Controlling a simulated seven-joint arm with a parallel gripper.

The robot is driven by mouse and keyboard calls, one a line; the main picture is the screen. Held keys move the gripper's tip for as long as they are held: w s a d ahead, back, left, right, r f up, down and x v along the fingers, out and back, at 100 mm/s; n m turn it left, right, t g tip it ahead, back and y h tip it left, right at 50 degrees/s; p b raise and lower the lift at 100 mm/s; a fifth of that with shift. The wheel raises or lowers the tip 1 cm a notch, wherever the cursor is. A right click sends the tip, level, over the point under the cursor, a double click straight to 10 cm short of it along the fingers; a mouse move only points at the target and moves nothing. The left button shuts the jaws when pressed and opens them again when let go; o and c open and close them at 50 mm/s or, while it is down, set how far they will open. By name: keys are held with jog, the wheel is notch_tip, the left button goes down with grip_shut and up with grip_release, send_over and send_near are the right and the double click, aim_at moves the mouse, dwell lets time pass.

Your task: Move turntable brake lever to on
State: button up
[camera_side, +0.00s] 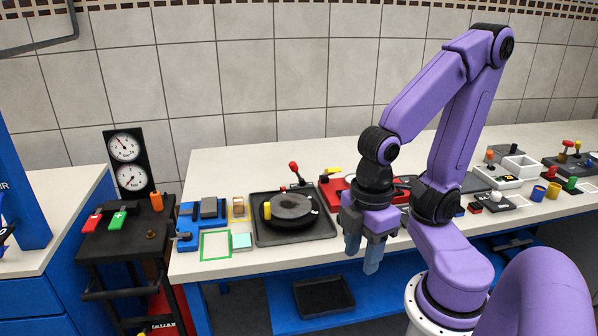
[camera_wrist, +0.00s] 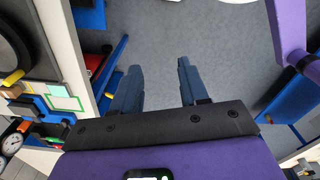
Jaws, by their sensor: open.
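The turntable (camera_side: 290,207) is a dark round disc on a black square base (camera_side: 262,237) on the bench, with a yellow peg (camera_side: 267,211) at its left edge. A lever with a red knob (camera_side: 293,166) stands at its back edge, leaning to the left; I see no label naming it as the brake lever. My gripper (camera_side: 362,258) hangs right of the turntable, at the bench's front edge, fingers down, open and empty. The wrist view shows its two blue fingers (camera_wrist: 158,68) apart over the floor, with part of the dark turntable (camera_wrist: 20,48) at the upper left.
A red box with a yellow-handled lever (camera_side: 334,170) stands behind and right of the turntable, partly hidden by my arm. A green-outlined square (camera_side: 215,245) and a pale teal block (camera_side: 242,241) lie left of it. A black gauge panel (camera_side: 128,165) stands far left.

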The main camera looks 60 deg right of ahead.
dwell(0.3)
jog(key=shift+o, duration=0.9)
jog(key=w+r+m+g+y, duration=0.1)
jog(key=w+r+m+y, duration=0.1)
jog(key=w+m, duration=1)
jog(key=r+m+t+y, duration=0.15)
jog(key=m+t, duration=0.65)
jog(key=m, duration=2.1)
send_over(292, 165)
jog(key=s+d, duration=0.8)
jog(key=s, duration=0.2)
jog(key=shift+y, duration=0.55)
jog(key=x, duration=1.7)
jog(key=shift+w+a+f, duration=0.15)
jog(key=shift+w, duration=0.25)
